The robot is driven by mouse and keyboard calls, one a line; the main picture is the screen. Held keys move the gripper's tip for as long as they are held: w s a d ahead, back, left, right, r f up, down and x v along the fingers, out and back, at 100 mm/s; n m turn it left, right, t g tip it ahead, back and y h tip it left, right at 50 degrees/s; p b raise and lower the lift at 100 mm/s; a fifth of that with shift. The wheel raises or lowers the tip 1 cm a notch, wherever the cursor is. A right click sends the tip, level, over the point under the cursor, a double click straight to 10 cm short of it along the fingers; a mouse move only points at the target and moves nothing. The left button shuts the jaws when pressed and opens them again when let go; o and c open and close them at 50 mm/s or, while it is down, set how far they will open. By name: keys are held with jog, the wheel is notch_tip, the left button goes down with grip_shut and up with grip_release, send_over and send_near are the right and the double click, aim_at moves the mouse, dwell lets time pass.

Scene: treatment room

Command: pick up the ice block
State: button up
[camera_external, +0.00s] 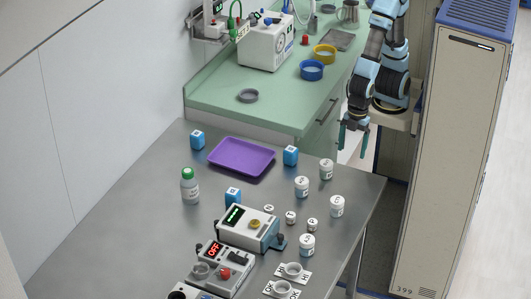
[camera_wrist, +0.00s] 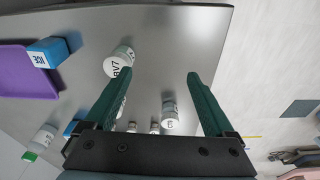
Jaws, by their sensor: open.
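One (camera_external: 197,139) is behind the purple tray, one (camera_external: 290,156) is at the tray's right corner, and one (camera_external: 233,196) is behind the white instrument. In the wrist view, a blue block with a dark-lettered label (camera_wrist: 48,52) stands by the tray, left of my fingers. Another blue block (camera_wrist: 70,129) is partly hidden by my left finger. My gripper (camera_external: 354,141) is open and empty, above the table's right back edge.
The purple tray (camera_external: 219,148) lies flat. Several white jars (camera_external: 326,169) stand near the table's right side, with one large jar (camera_wrist: 121,58) near my left fingertip. A green-capped bottle (camera_external: 190,188) and white instruments (camera_external: 246,229) stand left and front. A green counter (camera_external: 215,92) adjoins behind.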

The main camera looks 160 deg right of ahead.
jog(key=w+d+g, duration=0.1)
jog(key=w+d, duration=0.1)
jog(key=d, duration=0.8)
jog(key=p, duration=0.1)
send_over(291, 149)
jog(key=shift+w+a+r+g, duration=0.15)
jog(key=shift+a+r+g, duration=0.15)
jog(key=shift+a+r, duration=0.15)
jog(key=shift+d+f, duration=0.15)
jog(key=shift+d, duration=0.2)
jog(key=f+p, duration=0.1)
jog(key=f, duration=0.4)
jog(key=f+p, duration=0.1)
jog(key=f, duration=0.4)
jog(key=shift+s+d+f, duration=0.15)
jog(key=shift+s+f, duration=0.05)
jog(key=shift+f, duration=0.15)
jog(key=shift+c, duration=0.3)
grip_shut()
